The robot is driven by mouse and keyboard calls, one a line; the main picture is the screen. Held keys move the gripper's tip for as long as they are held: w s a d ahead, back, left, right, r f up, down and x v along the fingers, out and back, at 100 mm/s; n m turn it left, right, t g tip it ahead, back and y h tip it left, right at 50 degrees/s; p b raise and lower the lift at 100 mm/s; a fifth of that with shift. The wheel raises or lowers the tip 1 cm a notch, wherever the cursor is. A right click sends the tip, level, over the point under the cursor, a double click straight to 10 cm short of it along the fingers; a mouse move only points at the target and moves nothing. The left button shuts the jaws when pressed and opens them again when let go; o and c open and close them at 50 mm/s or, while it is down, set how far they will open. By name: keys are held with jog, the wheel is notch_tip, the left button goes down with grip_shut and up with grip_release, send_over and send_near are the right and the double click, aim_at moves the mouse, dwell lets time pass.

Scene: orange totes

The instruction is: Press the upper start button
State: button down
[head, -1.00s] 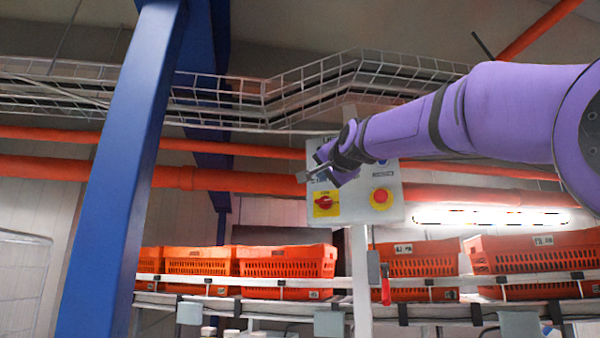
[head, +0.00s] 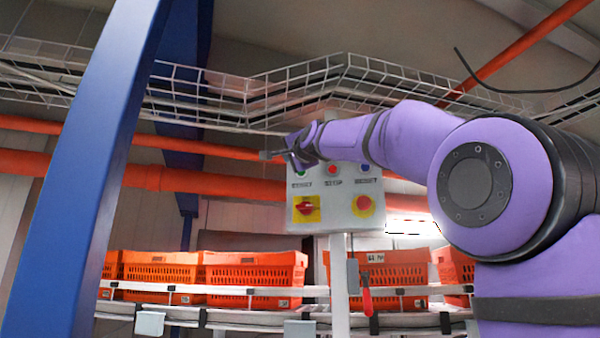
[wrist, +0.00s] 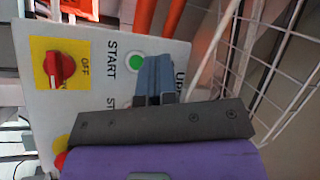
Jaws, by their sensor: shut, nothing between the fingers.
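A white control box (head: 335,222) hangs on a pale post in the head view. Its green start button (head: 301,174) is at the upper left above a START label, partly covered by my gripper. The green button (wrist: 136,61) also shows in the wrist view, just left of my fingertips. My gripper (head: 266,155) is shut and empty, at the box's upper left corner. In the wrist view its fingers (wrist: 153,62) overlap the panel close beside the green button; whether they touch the panel, I cannot tell.
The box also has a red stop button (head: 332,169), a blue reset button (head: 365,169), a red rotary switch (head: 306,208) on yellow and a red emergency button (head: 363,203). Orange totes (head: 255,278) line a conveyor below. A blue column (head: 85,170) stands left; a wire cable tray (head: 300,90) runs above.

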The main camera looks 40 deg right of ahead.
jog(key=w+d, duration=0.5)
jog(key=d, duration=0.1)
jog(key=shift+w, duration=0.4)
dwell(1.9)
jog(key=shift+w+d, duration=0.25)
jog(key=shift+d, duration=0.05)
jog(key=shift+w+d, duration=0.3)
dwell(0.9)
jog(key=shift+a, duration=0.1)
dwell(0.3)
jog(key=shift+s+a, duration=0.55)
jog(key=shift+s, duration=0.05)
jog(key=s+a, duration=0.3)
jog(key=shift+s+a, duration=0.2)
jog(key=shift+a, duration=0.1)
dwell(0.3)
